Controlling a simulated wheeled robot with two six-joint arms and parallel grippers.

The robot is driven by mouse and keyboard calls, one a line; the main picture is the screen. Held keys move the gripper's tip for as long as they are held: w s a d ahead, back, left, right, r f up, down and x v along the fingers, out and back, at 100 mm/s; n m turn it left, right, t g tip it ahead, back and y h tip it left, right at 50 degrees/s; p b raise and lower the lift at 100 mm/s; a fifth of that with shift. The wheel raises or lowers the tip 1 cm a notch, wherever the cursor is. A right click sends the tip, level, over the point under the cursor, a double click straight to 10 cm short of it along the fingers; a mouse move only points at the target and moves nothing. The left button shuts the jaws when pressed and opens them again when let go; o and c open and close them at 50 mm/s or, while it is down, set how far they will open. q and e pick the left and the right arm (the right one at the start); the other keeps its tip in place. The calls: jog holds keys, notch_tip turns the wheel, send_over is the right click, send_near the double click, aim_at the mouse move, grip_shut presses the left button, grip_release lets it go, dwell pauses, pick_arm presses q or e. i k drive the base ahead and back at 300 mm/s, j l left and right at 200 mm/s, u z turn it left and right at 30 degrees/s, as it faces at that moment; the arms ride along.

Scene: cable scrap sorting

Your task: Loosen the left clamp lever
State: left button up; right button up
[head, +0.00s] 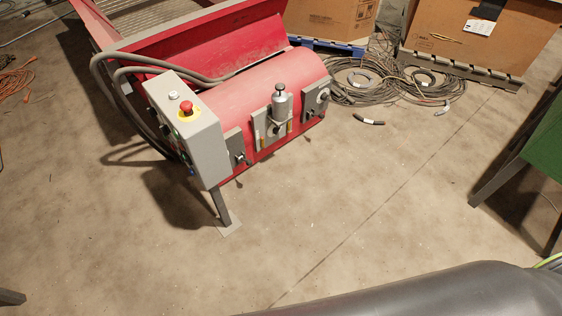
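A red machine (268,86) with a rounded front stands in the upper middle of the head view. On its front, a grey plate (233,141) at the left carries a small dark fitting (240,158), which may be the left clamp lever. It is too small to tell its shape or how it is turned. A similar grey plate (310,110) with a dark fitting is at the right. Between them a metal cylinder with a dark knob (279,103) stands on a grey bracket. Neither of my grippers is in view.
A grey control box (190,130) with a red stop button (186,107) sits at the machine's left end. Coiled cables (365,83) and cardboard boxes (478,40) lie behind at the right. A green thing (546,140) on dark legs stands far right. The floor in front is clear.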

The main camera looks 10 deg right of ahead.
aim_at(248, 163)
jog(key=i+l+u, duration=0.25)
jog(key=i+l, duration=0.15)
jog(key=l, duration=0.25)
jog(key=i+l+u, duration=0.15)
jog(key=l, duration=0.2)
jog(key=i+l+u, duration=0.1)
jog(key=l, duration=0.3)
jog(key=i+l+u, duration=0.15)
jog(key=l, duration=0.25)
jog(key=i+l+u, duration=0.15)
jog(key=l, duration=0.25)
jog(key=i+l+u, duration=0.1)
jog(key=l, duration=0.3)
jog(key=i+l+u, duration=0.15)
jog(key=l, duration=0.3)
